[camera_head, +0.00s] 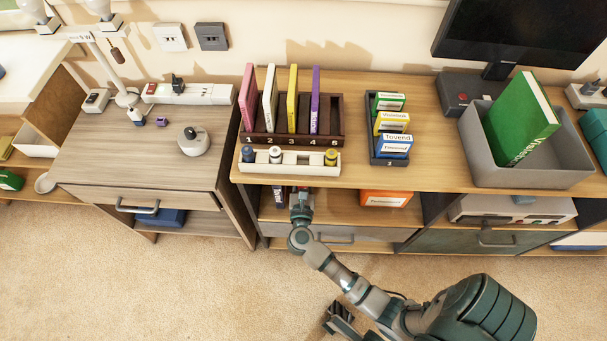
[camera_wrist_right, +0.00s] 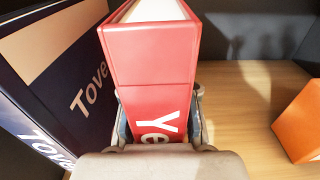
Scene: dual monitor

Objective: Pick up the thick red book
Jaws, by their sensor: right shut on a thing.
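The thick red book (camera_wrist_right: 150,75) stands upright in the right wrist view, with white lettering on its spine and pale pages at the top. My right gripper (camera_wrist_right: 160,132) is shut on it, with one finger along each side of the spine. In the head view my right gripper (camera_head: 300,200) reaches into the open shelf below the desk top, and the book is mostly hidden there.
Dark blue books (camera_wrist_right: 75,90) stand close left of the red book. An orange box (camera_wrist_right: 300,122) lies to the right, with bare shelf between. Above, the desk holds a book rack (camera_head: 328,138), a white tray (camera_head: 290,165) and a grey bin (camera_head: 530,178) with a green book.

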